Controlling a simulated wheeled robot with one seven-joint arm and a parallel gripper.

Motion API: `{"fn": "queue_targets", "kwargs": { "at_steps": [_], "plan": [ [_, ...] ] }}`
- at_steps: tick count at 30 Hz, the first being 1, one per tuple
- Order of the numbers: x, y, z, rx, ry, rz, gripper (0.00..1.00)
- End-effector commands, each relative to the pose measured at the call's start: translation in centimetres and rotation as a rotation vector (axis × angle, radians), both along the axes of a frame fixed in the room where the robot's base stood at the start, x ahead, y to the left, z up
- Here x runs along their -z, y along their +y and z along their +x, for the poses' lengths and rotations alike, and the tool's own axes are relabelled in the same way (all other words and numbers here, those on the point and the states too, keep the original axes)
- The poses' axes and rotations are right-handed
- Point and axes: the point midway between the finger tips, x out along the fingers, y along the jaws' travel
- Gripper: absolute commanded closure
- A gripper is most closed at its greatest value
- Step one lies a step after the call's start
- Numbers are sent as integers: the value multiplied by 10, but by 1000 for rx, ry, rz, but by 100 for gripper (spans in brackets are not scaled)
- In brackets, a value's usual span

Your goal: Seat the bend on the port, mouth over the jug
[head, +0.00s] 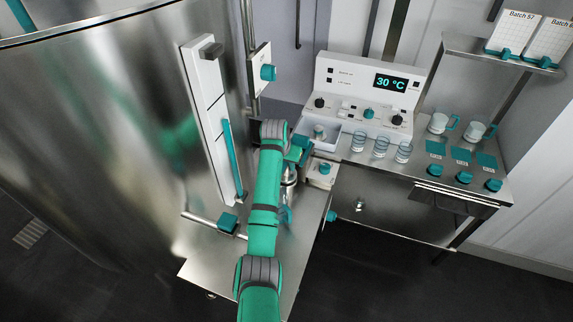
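My gripper (300,150) is at the far end of my green arm, at the corner between the steel vat and the counter. My wrist covers much of it, and its fingertips are not clear. A metal piece (290,176) shows just below it; I cannot tell whether this is the bend or part of the jug, or whether it is held. A small teal part (285,215) shows beside my forearm, perhaps a jug handle. A steel pipe with a teal valve (228,222) runs low along the vat; its right end, possibly the port, is partly behind my arm.
The large steel vat (110,130) fills the left. A low steel shelf (225,270) lies under my arm. Right of my gripper are a white box with a teal knob (325,169) and a counter with glasses (381,145), mugs (440,122) and a control panel (362,95).

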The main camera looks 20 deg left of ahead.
Motion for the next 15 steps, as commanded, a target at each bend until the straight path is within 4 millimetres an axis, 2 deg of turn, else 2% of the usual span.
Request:
{"fn": "queue_targets", "kwargs": {
  "at_steps": [13, 14, 15],
  "plan": [
    [0, 0, 1, 0, -2, 0, 100],
    [0, 0, 1, 0, -2, 0, 70],
    [0, 0, 1, 0, -2, 0, 61]
  ]
}}
